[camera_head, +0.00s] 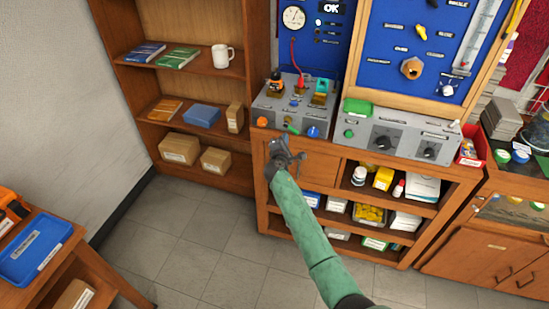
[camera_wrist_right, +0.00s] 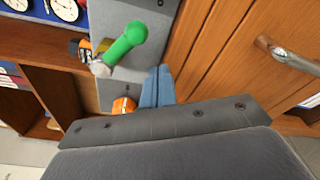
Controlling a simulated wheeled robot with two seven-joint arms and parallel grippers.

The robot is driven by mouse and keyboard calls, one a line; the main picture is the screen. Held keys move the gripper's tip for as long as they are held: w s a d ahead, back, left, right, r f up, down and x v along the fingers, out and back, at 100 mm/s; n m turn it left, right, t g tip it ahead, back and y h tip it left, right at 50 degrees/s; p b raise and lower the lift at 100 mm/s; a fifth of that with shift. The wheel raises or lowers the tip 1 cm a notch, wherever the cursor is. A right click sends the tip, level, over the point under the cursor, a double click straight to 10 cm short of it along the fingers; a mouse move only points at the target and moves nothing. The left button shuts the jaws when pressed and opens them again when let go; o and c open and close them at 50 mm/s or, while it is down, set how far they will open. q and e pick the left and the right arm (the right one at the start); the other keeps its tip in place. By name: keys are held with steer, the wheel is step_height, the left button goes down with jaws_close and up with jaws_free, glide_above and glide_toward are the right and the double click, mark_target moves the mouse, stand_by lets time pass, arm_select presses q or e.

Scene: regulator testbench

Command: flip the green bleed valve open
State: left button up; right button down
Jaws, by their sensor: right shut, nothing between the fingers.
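The green bleed valve shows as a small green lever (camera_head: 291,129) on the front of the grey regulator box (camera_head: 262,104), between an orange knob (camera_head: 262,122) and a blue knob (camera_head: 313,132). In the right wrist view the green handle (camera_wrist_right: 125,42) is large, slanting up and right from its silver stem (camera_wrist_right: 101,68). My right gripper (camera_head: 283,149) is just below and in front of the valve in the head view. Its fingers (camera_wrist_right: 157,86) are shut and empty, and appear apart from the handle, to its lower right in the wrist view. My left gripper is not in view.
The box stands on a wooden cabinet (camera_head: 335,150) with shelves of bottles and boxes. A second grey box with black knobs (camera_head: 400,132) stands to its right. A gauge panel (camera_head: 318,45) rises behind. The floor (camera_head: 210,250) in front is clear.

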arm_select(q)
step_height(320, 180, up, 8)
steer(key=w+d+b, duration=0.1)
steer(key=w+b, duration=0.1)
steer(key=b, duration=0.1)
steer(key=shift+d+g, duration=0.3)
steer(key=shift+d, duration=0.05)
arm_select(e)
steer(key=v, duration=0.9)
steer(key=shift+s+a+f, duration=0.15)
steer(key=shift+s+a, duration=0.15)
steer(key=shift+a, duration=0.15)
